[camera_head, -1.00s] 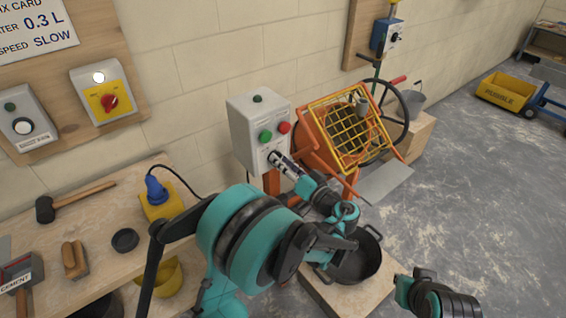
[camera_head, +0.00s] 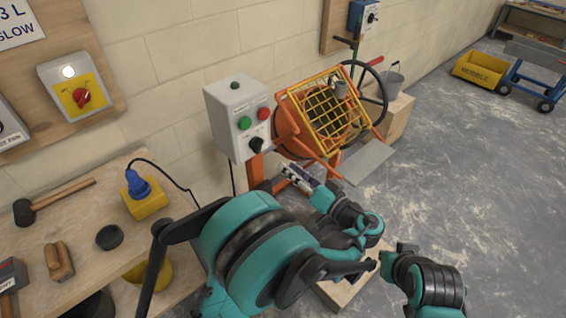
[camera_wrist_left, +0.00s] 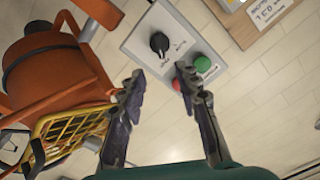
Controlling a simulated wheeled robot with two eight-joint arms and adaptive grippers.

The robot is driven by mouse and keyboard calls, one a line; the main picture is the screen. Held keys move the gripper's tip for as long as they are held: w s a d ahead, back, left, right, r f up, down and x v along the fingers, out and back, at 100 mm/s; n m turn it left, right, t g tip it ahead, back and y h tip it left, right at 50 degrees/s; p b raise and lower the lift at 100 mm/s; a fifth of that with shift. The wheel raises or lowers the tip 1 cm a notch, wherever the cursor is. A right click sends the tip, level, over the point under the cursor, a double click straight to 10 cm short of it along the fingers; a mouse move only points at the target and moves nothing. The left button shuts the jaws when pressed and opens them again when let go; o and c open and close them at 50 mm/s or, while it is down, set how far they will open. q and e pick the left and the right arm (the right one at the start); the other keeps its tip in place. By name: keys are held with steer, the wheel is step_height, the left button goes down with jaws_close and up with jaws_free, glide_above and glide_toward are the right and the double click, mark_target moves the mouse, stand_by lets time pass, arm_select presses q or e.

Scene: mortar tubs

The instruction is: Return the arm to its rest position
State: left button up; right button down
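My left gripper (camera_head: 298,178) is below and to the right of the grey control box (camera_head: 232,120) in the head view, apart from it. The left wrist view shows its two fingers (camera_wrist_left: 160,77) spread with nothing between them. The box carries a black knob (camera_head: 257,145), a green button (camera_head: 245,123) and a red button (camera_head: 263,113). The knob also shows beyond the fingers in the left wrist view (camera_wrist_left: 159,42). My right arm shows at the lower right, with its dark end close to my left arm; no fingers can be made out there.
The orange mixer (camera_head: 291,134) with its yellow grid (camera_head: 329,108) stands close beyond the left gripper. The workbench (camera_head: 90,225) at left holds a mallet (camera_head: 52,202) and a yellow block with a blue plug (camera_head: 138,184). Open floor (camera_head: 455,160) lies at right.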

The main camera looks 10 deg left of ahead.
arm_select(q)
steer(key=shift+s, duration=0.1)
stand_by(0.4)
steer(key=s+a+f+m+g+h, duration=0.1)
steer(key=s+a+g+h, duration=0.15)
steer(key=a, duration=0.35)
steer(key=s+a+f+m+g+h, duration=0.2)
steer(key=a+h, duration=0.1)
steer(key=a, duration=0.3)
steer(key=s+d+f+h, duration=0.1)
steer(key=s+f+h, duration=0.1)
steer(key=s+h, duration=0.6)
steer(key=s, duration=0.5)
steer(key=shift+s+d+f+t+h, duration=0.15)
steer(key=shift+s+d+t+h, duration=0.05)
steer(key=shift+s+t+h, duration=0.15)
stand_by(0.4)
